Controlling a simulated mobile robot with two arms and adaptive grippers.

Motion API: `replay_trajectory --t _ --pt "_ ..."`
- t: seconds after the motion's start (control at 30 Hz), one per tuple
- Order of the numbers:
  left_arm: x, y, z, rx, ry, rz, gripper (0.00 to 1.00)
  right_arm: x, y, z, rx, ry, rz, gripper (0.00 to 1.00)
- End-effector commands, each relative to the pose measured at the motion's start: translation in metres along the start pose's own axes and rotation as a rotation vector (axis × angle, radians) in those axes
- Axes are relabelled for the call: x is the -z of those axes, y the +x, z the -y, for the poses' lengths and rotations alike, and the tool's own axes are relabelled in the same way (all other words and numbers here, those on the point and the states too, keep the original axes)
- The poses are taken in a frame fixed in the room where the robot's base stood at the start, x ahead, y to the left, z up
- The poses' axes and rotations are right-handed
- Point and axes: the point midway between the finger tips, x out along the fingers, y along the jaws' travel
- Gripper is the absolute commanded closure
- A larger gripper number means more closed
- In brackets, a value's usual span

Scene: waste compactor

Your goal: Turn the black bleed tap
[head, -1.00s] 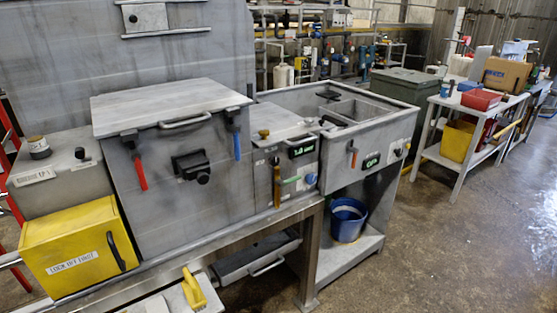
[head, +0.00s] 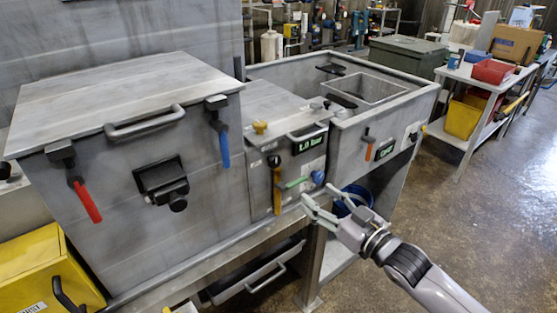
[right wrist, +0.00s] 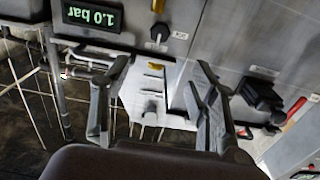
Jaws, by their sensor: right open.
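A small black tap (head: 274,160) sits on the front of the grey box, left of the green-lit "1.0 bar" display (head: 306,144) and above a brass-coloured lever (head: 277,190). I take it for the bleed tap, though its label is too small to read. In the right wrist view, which is upside down, the black tap (right wrist: 160,32) shows beside the display (right wrist: 93,17). My right gripper (head: 318,194) is open and empty, low and to the right of the tap, apart from it. Its spread fingers (right wrist: 165,66) also show in the right wrist view. My left gripper is out of view.
A green lever (head: 294,182) and a blue knob (head: 318,177) are close to my right fingers. A red handle (head: 86,202), a blue handle (head: 224,150) and an orange handle (head: 369,152) stick out nearby. A blue bucket (head: 352,197) is behind the gripper. Floor at right is clear.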

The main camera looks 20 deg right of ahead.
Motion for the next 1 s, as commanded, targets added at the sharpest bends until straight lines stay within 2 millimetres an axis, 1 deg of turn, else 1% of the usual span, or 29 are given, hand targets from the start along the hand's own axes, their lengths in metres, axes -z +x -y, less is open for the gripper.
replay_trajectory --t 0.13,0.27,0.37,0.6,0.7,0.83,1.0 --pt "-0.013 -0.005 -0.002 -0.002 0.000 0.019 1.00 0.002 0.020 -0.001 -0.002 0.000 -0.002 0.46" --pt "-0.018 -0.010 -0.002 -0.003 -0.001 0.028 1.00 0.003 0.046 -0.001 -0.003 0.001 -0.002 0.46" --pt "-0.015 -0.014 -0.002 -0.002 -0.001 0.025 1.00 0.002 0.067 -0.002 -0.004 0.001 -0.001 0.46" --pt "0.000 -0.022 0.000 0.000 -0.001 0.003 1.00 0.002 0.119 -0.001 -0.003 -0.001 0.000 0.46" --pt "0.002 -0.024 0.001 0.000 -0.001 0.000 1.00 0.001 0.138 -0.002 -0.003 0.000 0.001 0.46" --pt "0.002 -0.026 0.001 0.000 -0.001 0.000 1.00 0.000 0.155 -0.002 -0.003 0.000 0.001 0.46" --pt "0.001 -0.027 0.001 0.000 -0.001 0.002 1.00 -0.001 0.167 -0.001 -0.003 -0.001 0.003 0.46"
